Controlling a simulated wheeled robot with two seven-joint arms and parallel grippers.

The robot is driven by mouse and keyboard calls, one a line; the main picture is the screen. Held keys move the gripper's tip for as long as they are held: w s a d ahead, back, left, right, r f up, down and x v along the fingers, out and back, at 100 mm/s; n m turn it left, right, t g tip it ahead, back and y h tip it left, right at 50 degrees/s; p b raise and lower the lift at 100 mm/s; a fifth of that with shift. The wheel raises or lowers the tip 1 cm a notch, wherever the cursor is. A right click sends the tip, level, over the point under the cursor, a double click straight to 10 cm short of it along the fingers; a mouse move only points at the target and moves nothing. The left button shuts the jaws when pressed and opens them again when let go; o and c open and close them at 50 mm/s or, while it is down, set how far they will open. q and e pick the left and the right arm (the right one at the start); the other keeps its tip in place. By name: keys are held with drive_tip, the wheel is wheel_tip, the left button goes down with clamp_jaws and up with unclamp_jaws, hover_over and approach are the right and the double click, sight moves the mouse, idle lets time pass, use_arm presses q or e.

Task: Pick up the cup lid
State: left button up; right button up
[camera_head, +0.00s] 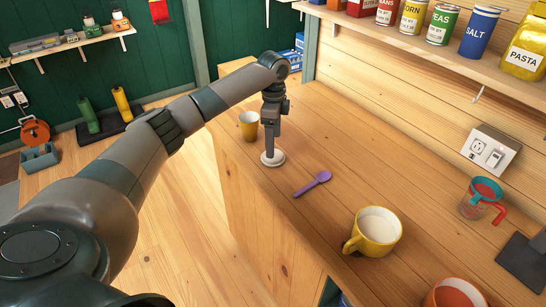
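The cup lid (267,162) is a small white disc on the wooden counter, in the upper middle of the head view. My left gripper (270,151) points straight down with its fingertips at the top of the lid. The fingertips look close together, but they are too small to tell whether they are open or shut on the lid. A yellow cup (248,127) stands upright just behind and to the left of the lid. My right gripper is not in view.
A purple spoon (313,184) lies right of the lid. A yellow mug (376,231), a measuring cup (482,197) and an orange-red bowl (456,294) stand nearer the right. A shelf (440,58) with several canisters runs above. The counter's left edge is close to the lid.

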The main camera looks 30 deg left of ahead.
use_arm(q)
drive_tip(key=shift+f+p, duration=0.25)
drive_tip(key=shift+p, duration=0.1)
wheel_tip(320, 180, down, 4)
drive_tip(key=shift+a+r+p, duration=0.1)
drive_tip(key=shift+p, duration=0.85)
drive_tip(key=shift+f, duration=0.4)
drive_tip(key=shift+c, duration=0.2)
drive_tip(key=c, duration=0.8)
